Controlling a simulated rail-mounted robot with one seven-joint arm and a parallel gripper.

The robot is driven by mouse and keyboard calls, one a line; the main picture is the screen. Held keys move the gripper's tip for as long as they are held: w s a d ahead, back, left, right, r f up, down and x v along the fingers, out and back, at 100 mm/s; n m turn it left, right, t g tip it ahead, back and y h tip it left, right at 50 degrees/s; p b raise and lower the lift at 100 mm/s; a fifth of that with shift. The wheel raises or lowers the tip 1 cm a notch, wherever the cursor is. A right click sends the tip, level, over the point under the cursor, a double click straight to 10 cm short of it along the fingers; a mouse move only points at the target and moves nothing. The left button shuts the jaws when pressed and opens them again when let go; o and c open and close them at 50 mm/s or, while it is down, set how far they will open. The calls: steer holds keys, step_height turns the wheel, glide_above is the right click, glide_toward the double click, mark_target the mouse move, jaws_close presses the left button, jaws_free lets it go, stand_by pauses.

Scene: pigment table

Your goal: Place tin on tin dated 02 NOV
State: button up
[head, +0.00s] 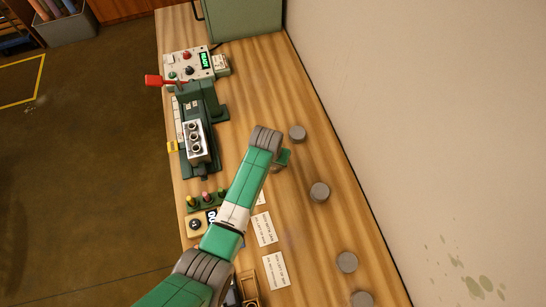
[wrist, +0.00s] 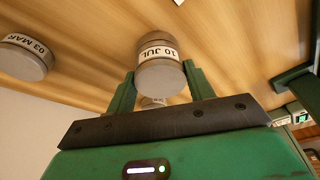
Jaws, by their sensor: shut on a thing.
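My gripper (head: 281,160) is over the middle of the table in the head view. In the wrist view my gripper (wrist: 160,72) has its two green fingers on either side of a round grey tin (wrist: 161,80) labelled 10 JUL and is shut on it. Another grey tin (wrist: 25,60), labelled 03 MAR, stands to the left in the wrist view. A further tin (wrist: 153,102) shows partly past the held one; its date cannot be read. No label reading 02 NOV can be made out.
Grey tins stand along the wall side in the head view: one (head: 297,133) just beyond my gripper, others (head: 319,192) (head: 346,262) nearer. A green machine (head: 200,105) and printed cards (head: 275,270) are on the left. Bare wood lies between the tins.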

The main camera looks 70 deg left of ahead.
steer(key=o, duration=1)
steer(key=p+v, duration=0.2)
steer(key=v, duration=1)
steer(key=shift+r, duration=0.1)
